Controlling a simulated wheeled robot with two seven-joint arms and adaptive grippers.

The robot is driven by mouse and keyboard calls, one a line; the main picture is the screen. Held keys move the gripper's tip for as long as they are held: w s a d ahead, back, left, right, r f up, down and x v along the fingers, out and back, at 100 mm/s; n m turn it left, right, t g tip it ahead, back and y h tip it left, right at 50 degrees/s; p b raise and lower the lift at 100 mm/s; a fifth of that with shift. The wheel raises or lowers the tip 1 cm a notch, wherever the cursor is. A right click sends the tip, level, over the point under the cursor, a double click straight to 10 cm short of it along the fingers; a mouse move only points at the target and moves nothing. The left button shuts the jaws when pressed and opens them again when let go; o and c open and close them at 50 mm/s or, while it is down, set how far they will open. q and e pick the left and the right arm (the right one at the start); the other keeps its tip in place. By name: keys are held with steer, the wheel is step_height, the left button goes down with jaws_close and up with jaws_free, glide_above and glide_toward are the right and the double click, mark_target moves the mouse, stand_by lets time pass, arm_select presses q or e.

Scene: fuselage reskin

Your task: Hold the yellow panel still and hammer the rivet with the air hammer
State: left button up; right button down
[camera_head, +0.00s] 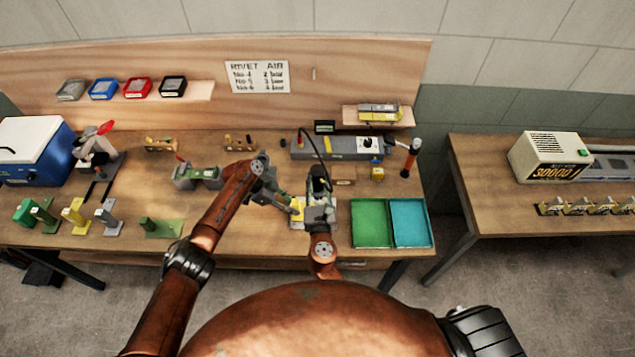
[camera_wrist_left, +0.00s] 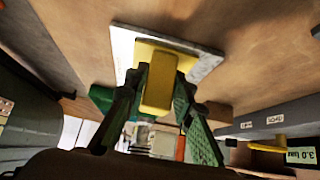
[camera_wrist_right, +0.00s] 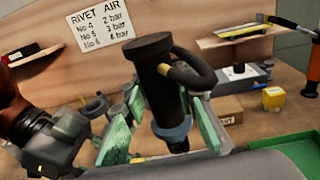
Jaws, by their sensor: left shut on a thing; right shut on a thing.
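The yellow panel (camera_head: 297,208) stands over a pale metal plate (camera_head: 300,226) on the bench. My left gripper (camera_head: 288,208) is shut on the yellow panel; in the left wrist view its green fingers lie on both sides of the panel (camera_wrist_left: 158,85). My right gripper (camera_head: 319,200) is shut on the air hammer (camera_head: 319,184), just right of the panel. In the right wrist view, the black air hammer (camera_wrist_right: 155,90) is tilted slightly between the green fingers, with a hose at its top. Its tip and the rivet are hidden, so I cannot tell whether they touch.
Green (camera_head: 370,222) and blue (camera_head: 410,222) trays sit right of my grippers. A grey air supply unit (camera_head: 338,148) is behind, with the hose looping from it. Colored stands (camera_head: 75,217) are at left. A rivet air pressure sign (camera_head: 257,76) is on the back board.

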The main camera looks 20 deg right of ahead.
steer(key=shift+r, duration=0.15)
arm_select(q)
steer(key=o, duration=1)
steer(key=shift+o, duration=0.2)
steer(key=v, duration=1.2)
